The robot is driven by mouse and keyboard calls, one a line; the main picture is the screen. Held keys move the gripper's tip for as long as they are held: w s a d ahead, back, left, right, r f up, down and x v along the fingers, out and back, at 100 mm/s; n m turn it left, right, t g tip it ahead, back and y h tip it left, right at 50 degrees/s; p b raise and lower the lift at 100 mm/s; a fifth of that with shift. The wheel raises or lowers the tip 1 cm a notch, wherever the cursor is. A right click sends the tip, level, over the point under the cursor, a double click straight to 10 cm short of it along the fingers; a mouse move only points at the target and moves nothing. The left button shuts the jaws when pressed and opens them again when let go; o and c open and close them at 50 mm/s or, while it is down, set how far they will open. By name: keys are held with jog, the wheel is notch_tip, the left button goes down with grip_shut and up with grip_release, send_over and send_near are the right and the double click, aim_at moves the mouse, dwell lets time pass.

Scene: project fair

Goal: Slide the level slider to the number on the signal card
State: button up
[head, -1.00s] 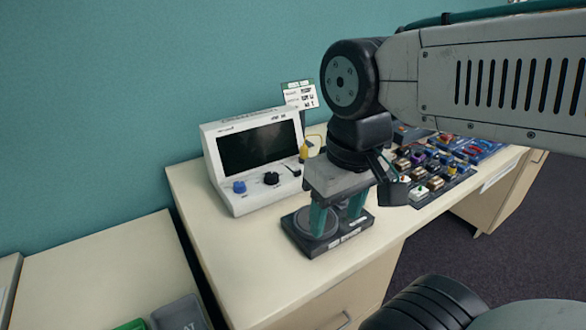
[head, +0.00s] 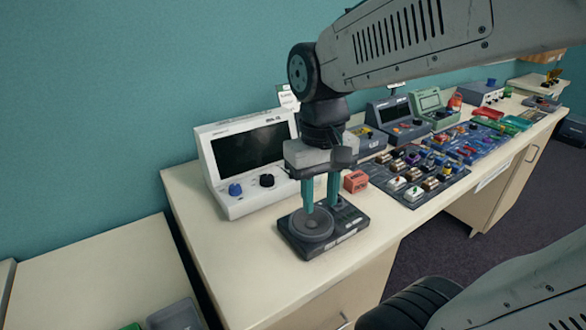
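My gripper (head: 321,205) points down over a dark device (head: 345,236) near the front of the bench. Its two teal fingers are apart, with a gap between them and nothing visible in it. The left finger is over or beside the device's round plate (head: 311,225), and the right one is over its panel side. I cannot tell whether the fingertips touch the device. I cannot make out a level slider; fingers cover part of the panel. A white card with a green top (head: 287,97), possibly the signal card, stands behind the white console, partly hidden by my arm. Its writing is unreadable.
The white console (head: 222,191) with a dark screen and knobs stands behind left. A red box (head: 356,181) sits just right of my gripper. Trays of small parts (head: 412,177) and more instruments (head: 396,120) fill the bench to the right. The bench's front left is clear.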

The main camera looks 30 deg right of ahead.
jog(key=w+d+f+m, duration=0.1)
jog(key=w+d+m, duration=0.2)
jog(key=w+m, duration=0.2)
jog(key=w+d+f+m, duration=0.2)
jog(key=w+d+m, duration=0.2)
jog(key=w, duration=0.7)
jog(key=w+d+f+m, duration=0.1)
jog(key=w+d+m, duration=0.3)
jog(key=w, duration=0.5)
jog(key=shift+d+f+m, duration=0.1)
jog(key=shift+f+m, duration=0.05)
jog(key=shift+m, duration=0.75)
jog(key=shift+w+m+t, duration=0.1)
jog(key=shift+m+t, duration=0.2)
jog(key=shift+m, duration=0.1)
jog(key=shift+f+m, duration=0.25)
jog(key=shift+m, duration=0.05)
notch_tip(320, 180, down, 7)
jog(key=shift+f, duration=0.15)
